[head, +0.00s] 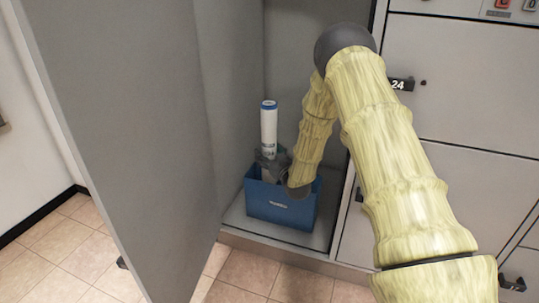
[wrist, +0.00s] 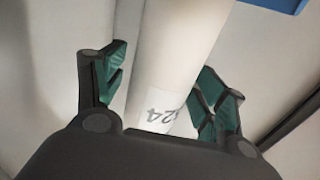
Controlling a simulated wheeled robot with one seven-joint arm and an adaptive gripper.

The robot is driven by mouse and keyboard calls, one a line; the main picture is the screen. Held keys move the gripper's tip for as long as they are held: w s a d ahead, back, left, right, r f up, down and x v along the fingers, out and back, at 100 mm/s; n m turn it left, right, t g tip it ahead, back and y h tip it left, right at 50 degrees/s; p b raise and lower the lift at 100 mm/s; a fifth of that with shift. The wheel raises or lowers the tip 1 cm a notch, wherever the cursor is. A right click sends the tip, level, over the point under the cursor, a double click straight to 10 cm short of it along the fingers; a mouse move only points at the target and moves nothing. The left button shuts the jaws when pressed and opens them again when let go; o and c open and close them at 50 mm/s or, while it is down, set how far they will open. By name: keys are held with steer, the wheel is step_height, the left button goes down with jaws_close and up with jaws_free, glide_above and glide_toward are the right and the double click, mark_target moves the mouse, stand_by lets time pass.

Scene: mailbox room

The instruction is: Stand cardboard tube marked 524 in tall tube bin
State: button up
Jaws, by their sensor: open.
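A white cardboard tube (head: 269,128) with a blue end cap stands in the blue tube bin (head: 283,208), nearly upright, its lower part hidden by the bin and my gripper. In the wrist view the tube (wrist: 178,65) runs between my fingers, and a label ending in "24" shows, its first digit partly hidden. My gripper (head: 270,163) is at the tube just above the bin's rim. In the wrist view my gripper (wrist: 165,88) is open, with green-padded fingers on both sides of the tube and a visible gap. Whether the tube touches the bin's floor is hidden.
The bin stands on the floor of an open grey locker (head: 233,214). The locker's big door (head: 135,140) stands open on the left. Closed locker doors (head: 460,90) fill the right side. Tiled floor (head: 75,250) lies in front.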

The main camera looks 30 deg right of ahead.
steer(key=shift+s+r+p, duration=0.15)
steer(key=shift+s+p, duration=0.2)
steer(key=shift+s, duration=0.15)
steer(key=s+a+p, duration=0.1)
steer(key=s+p, duration=0.3)
steer(key=s, duration=0.7)
steer(key=s+a+f+g+y, duration=0.1)
steer(key=s+a+f+g, duration=0.3)
steer(key=s+a+f, duration=0.45)
steer(key=s+a+f+g, duration=0.4)
steer(key=s+a+f, duration=0.15)
steer(key=f, duration=0.55)
steer(key=s+a+f+g, duration=0.2)
steer(key=s+a+g, duration=0.1)
steer(key=s, duration=0.7)
steer(key=s+a+f+g, duration=0.3)
steer(key=s, duration=0.8)
steer(key=s+a+f+g, duration=0.3)
steer(key=s+g, duration=0.1)
steer(key=s, duration=0.6)
steer(key=shift+s, duration=0.35)
